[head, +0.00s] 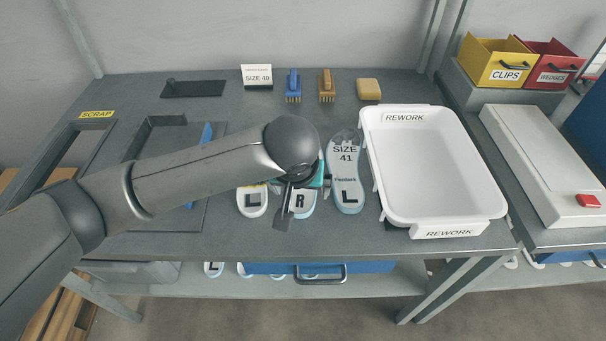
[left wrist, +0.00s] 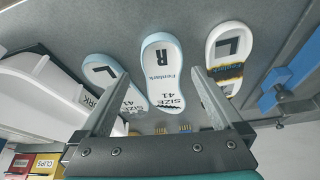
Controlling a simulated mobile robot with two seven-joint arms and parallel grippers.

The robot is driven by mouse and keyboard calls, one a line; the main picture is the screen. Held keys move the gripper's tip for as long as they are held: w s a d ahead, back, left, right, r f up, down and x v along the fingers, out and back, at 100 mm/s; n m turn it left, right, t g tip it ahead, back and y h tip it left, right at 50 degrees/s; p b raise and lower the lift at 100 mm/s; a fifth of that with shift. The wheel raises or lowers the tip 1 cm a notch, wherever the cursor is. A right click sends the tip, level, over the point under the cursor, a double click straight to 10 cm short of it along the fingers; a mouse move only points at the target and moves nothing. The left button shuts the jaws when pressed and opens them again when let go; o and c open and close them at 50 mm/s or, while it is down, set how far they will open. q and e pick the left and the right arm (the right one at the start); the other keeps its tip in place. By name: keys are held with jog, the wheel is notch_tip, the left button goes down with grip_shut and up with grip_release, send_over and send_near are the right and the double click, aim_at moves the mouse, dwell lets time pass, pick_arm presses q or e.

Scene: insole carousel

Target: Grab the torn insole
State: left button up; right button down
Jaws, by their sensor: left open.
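Three insoles lie in a row on the grey table. The left insole (head: 252,209), marked L, has a jagged black and yellow band across it, clearer in the left wrist view (left wrist: 232,74); it looks torn there. The middle insole (head: 301,212), marked R, is partly hidden by my gripper; it also shows in the left wrist view (left wrist: 158,75). The right insole (head: 346,185), marked L and SIZE 41, is whole in outline. My left gripper (head: 287,206) is open above the middle insole, whose lettering shows between the fingers (left wrist: 158,72). My right gripper is out of view.
A white REWORK tray (head: 373,165) stands right of the insoles. Two brushes (head: 293,86) (head: 326,87), a yellow block (head: 369,89) and a SIZE 40 card (head: 257,76) sit behind. A recess with a blue strip (head: 206,133) and the SCRAP opening (head: 80,145) are at left.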

aim_at(301, 196)
pick_arm(q)
jog(key=b+x, duration=0.1)
jog(key=x, duration=0.1)
jog(key=b+x, duration=0.1)
jog(key=x, duration=0.1)
jog(key=shift+w+a+f, duration=0.15)
jog(key=shift+w, duration=0.25)
jog(key=shift+f, duration=0.2)
jog(key=shift+w, duration=0.1)
jog(key=shift+c, duration=0.9)
jog(key=c, duration=0.7)
jog(key=shift+c, duration=1.4)
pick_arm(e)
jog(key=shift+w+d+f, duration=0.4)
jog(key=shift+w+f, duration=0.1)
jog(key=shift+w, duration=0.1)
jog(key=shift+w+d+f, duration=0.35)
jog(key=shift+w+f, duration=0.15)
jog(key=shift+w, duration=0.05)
pick_arm(q)
jog(key=shift+r, duration=0.15)
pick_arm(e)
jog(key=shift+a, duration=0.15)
